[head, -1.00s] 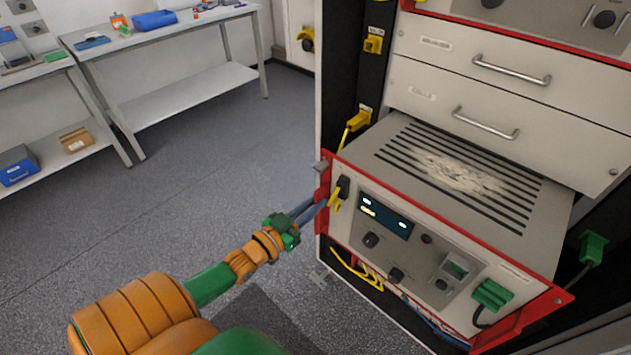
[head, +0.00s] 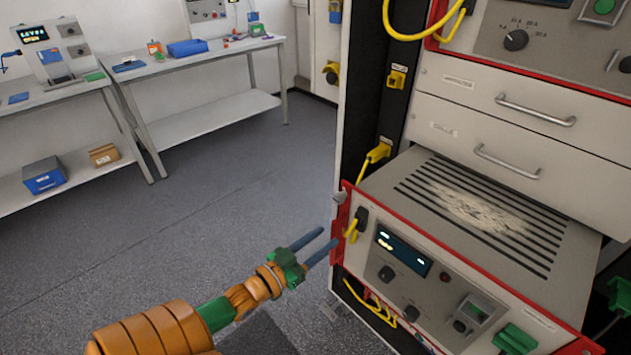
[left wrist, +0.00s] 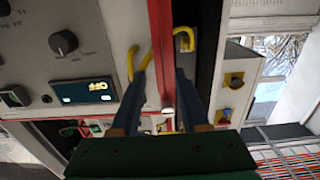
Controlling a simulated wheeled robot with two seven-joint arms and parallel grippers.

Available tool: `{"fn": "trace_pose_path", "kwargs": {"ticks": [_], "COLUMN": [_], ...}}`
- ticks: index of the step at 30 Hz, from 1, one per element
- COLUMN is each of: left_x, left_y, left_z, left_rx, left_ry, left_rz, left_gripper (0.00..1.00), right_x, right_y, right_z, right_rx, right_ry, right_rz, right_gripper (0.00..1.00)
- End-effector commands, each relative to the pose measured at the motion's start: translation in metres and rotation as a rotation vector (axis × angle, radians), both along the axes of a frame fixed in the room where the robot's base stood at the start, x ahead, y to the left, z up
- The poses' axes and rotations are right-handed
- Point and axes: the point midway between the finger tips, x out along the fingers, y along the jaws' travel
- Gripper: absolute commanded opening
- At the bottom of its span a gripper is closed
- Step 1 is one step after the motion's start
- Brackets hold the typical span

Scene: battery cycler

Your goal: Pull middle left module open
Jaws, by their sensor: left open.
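The middle left module (head: 412,298) stands well out of the rack, with its slotted grey top showing a pale worn patch. Its front has a red frame, a lit display (head: 403,250) and knobs. My left gripper (head: 328,240) is open and empty, just left of the frame's left edge (head: 339,228), its fingers pointing toward it. In the left wrist view, the gripper (left wrist: 163,85) has its fingers to either side of the red edge strip (left wrist: 161,45) as seen from there; contact cannot be told.
Two closed drawers (head: 478,105) with metal handles sit above the module. A yellow plug and cable (head: 377,155) hang on the rack's left post. A workbench (head: 215,60) stands at the back left. The floor (head: 230,190) left of the rack is clear.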

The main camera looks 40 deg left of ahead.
Motion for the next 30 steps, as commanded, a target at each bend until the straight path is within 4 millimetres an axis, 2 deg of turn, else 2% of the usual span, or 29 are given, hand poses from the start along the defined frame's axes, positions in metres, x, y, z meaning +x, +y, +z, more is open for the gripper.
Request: {"fn": "trace_pose_path", "kwargs": {"ticks": [3,7,21,23,26,29,30], "left_x": [-0.025,-0.044,-0.048,-0.049,-0.060,-0.093,-0.113], "left_y": [0.002,0.004,0.005,0.006,0.013,0.011,0.003], "left_z": [-0.001,0.000,0.001,-0.007,-0.061,-0.156,-0.194], "left_rx": [0.000,0.000,0.000,0.004,0.027,0.062,0.075], "left_ry": [0.002,-0.001,-0.004,0.019,0.170,0.462,0.591], "left_rz": [0.001,0.002,0.002,0.011,0.067,0.126,0.133], "left_gripper": [0.45,0.45,0.45,0.45,0.45,0.45,0.45], "right_x": [0.000,-0.001,-0.001,-0.001,-0.001,-0.001,-0.001], "right_y": [0.000,0.000,0.000,0.000,0.000,0.000,0.000], "right_z": [-0.002,-0.003,-0.003,-0.003,-0.003,-0.003,-0.003], "right_rx": [0.000,0.000,0.000,0.000,0.000,0.000,0.000], "right_ry": [0.000,0.001,0.001,0.001,0.001,0.001,0.001], "right_rz": [0.000,0.000,0.000,0.000,0.000,0.000,0.000], "right_gripper": [0.50,0.50,0.50,0.50,0.50,0.50,0.50]}}
